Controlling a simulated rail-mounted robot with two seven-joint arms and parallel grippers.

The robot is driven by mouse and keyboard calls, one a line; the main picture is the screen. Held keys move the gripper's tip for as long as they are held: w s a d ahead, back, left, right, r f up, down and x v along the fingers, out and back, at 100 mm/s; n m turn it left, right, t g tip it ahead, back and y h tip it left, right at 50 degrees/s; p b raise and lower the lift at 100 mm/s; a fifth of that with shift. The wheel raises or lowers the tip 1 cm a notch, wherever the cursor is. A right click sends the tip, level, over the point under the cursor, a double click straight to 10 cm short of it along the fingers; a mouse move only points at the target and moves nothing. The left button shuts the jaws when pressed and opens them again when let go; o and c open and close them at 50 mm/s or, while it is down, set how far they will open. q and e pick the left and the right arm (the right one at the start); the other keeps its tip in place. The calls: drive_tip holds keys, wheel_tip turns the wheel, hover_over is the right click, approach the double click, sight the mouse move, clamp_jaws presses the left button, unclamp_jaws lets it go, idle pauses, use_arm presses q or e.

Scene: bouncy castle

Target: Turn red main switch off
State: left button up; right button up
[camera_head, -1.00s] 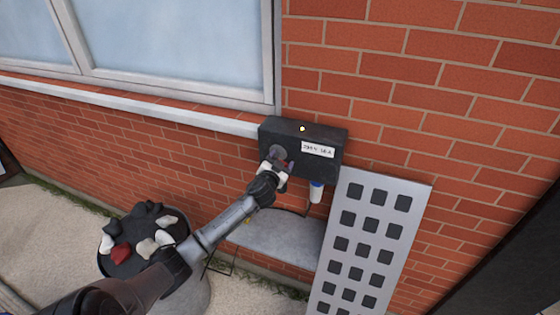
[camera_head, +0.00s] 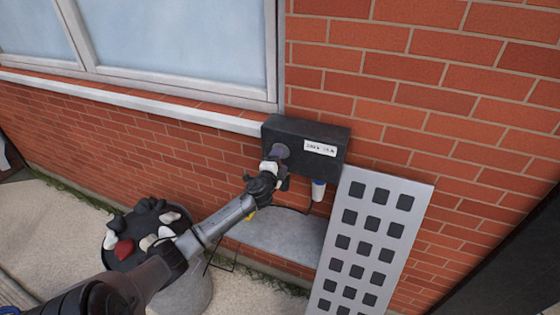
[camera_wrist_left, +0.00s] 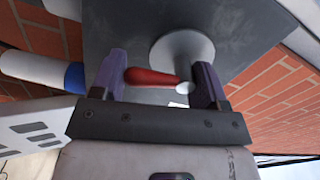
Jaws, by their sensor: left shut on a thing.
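A dark box (camera_head: 334,134) with a white label is mounted on the brick wall. In the left wrist view, the red main switch (camera_wrist_left: 150,77) is a red handle beside a round grey disc (camera_wrist_left: 182,52) on the box front. The handle lies lengthwise across the gap between the fingers of my left gripper (camera_wrist_left: 160,74), which is shut on it. In the head view my left gripper (camera_head: 273,163) is at the lower left of the box front and hides the handle. No light shows on top of the box. My right gripper is not in view.
A grey panel with square holes (camera_head: 405,239) leans below the box at right. A white and blue plug (camera_head: 318,190) hangs under the box. A window sill (camera_head: 160,109) runs left of the box.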

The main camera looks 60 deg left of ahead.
use_arm(q)
drive_tip(key=shift+s+a+f+m, duration=0.15)
drive_tip(key=shift+f+m, duration=0.5)
drive_tip(key=shift+m, duration=0.55)
drive_tip(key=o, duration=0.7)
drive_tip(key=shift+o, duration=0.2)
drive_tip(key=shift+r, duration=0.1)
drive_tip(key=shift+r, duration=0.2)
drive_tip(key=b+v, duration=0.1)
drive_tip(key=v, duration=1.3)
